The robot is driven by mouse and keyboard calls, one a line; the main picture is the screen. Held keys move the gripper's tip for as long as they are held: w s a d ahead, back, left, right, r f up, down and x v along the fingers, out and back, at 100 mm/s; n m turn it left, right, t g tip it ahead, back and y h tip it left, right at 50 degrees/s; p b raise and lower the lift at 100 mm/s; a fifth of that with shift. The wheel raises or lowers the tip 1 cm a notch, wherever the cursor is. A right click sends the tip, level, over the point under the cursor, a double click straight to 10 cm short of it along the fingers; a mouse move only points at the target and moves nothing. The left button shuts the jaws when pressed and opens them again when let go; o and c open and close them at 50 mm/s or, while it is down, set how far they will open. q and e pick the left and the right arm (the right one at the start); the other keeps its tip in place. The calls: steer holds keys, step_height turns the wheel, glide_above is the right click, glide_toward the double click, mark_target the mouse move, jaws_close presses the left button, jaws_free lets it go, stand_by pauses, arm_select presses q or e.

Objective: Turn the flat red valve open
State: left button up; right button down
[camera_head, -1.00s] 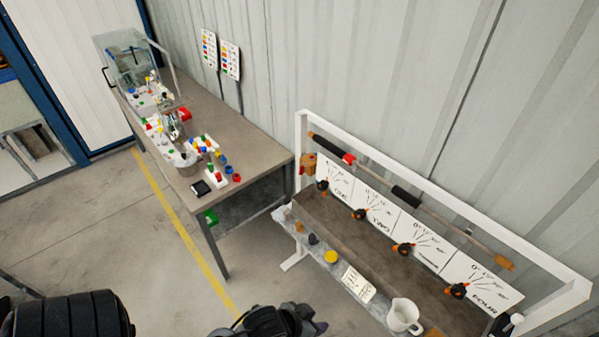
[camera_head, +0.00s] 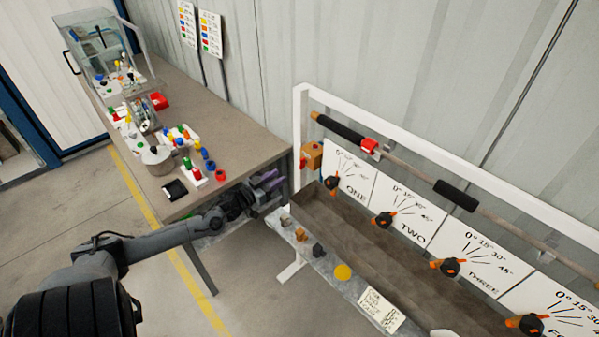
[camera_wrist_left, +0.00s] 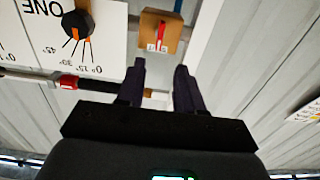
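An orange-brown box (camera_head: 313,155) is mounted at the left end of the white frame, with a small red part (camera_head: 303,162) on it. In the left wrist view the box (camera_wrist_left: 148,28) carries a flat red lever (camera_wrist_left: 161,35) and lies just beyond my fingertips. A red fitting (camera_head: 370,147) sits on the pipe; it also shows in the wrist view (camera_wrist_left: 68,82). I cannot tell for certain which red part is the valve. My left gripper (camera_head: 272,181) is open and empty, apart from the box, left of and below it. My right gripper is not in view.
The white frame (camera_head: 447,157) carries a pipe with black sleeves and several dials with black-and-orange knobs. A trough and a ledge (camera_head: 325,268) with small objects lie below. The cluttered workbench (camera_head: 235,130) stands left, close to my left gripper.

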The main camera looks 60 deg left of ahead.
mark_target(300, 165)
arm_select(q)
steer(key=shift+w+a+f+b, duration=0.1)
steer(key=shift+w+a+b, duration=0.25)
steer(key=shift+w, duration=1.45)
steer(key=shift+w+a+b, duration=0.25)
steer(key=shift+w+b, duration=0.15)
steer(key=shift+w, duration=1.4)
steer(key=shift+w+a+f+b, duration=0.1)
steer(key=shift+w+a+b, duration=0.25)
steer(key=shift+w, duration=1.45)
steer(key=shift+c, duration=0.4)
jaws_close()
